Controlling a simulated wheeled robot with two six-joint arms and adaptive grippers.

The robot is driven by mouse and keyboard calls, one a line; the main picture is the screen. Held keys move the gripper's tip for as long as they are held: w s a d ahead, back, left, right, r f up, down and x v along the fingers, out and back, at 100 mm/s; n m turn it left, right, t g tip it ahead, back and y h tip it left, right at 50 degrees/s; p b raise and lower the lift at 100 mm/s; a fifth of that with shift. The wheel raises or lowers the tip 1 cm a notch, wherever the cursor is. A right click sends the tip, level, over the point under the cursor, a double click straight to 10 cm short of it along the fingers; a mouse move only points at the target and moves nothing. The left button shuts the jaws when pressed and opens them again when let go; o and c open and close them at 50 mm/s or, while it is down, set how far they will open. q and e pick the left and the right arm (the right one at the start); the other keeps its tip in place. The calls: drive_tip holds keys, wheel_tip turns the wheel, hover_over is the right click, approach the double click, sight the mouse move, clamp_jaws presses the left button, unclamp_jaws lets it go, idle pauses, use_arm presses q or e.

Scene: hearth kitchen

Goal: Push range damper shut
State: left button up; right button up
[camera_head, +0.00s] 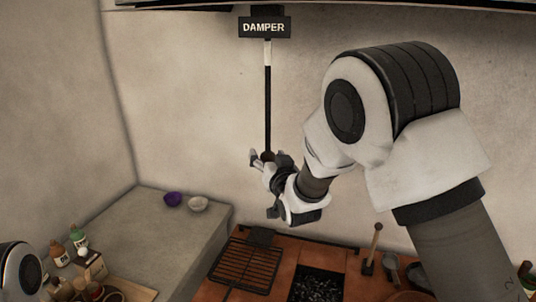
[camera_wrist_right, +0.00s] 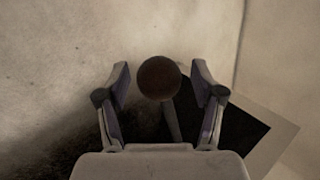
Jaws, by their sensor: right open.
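The range damper is a thin black vertical rod (camera_head: 268,105) on the back wall, under a dark sign (camera_head: 264,27) reading DAMPER. A short white band shows near the rod's top. A dark brown round knob (camera_wrist_right: 159,78) ends the rod. My right gripper (camera_head: 264,159) is at the rod's lower end. In the right wrist view its fingers stand apart on either side of the knob, with gaps showing on both sides. I cannot tell how far in depth the knob sits between them. My left gripper is not in view.
Below are a black grill rack (camera_head: 245,263) and an opening with dark coals (camera_head: 318,284) in the orange tiled top. A purple bowl (camera_head: 173,199) and a pale bowl (camera_head: 198,205) stand on the grey ledge (camera_head: 160,232). Bottles (camera_head: 58,253) stand lower left. The wall around the rod is clear.

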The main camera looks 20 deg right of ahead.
sight(269, 131)
clamp_jaws()
wheel_tip(269, 131, up, 8)
drive_tip(key=shift+w+f+b, duration=0.1)
drive_tip(key=shift+f+b, duration=0.1)
drive_tip(key=shift+b, duration=0.2)
unclamp_jaws()
drive_tip(key=shift+f, duration=0.1)
drive_tip(key=shift+s, duration=0.3)
drive_tip(key=s, duration=1.1)
drive_tip(key=shift+s, duration=0.25)
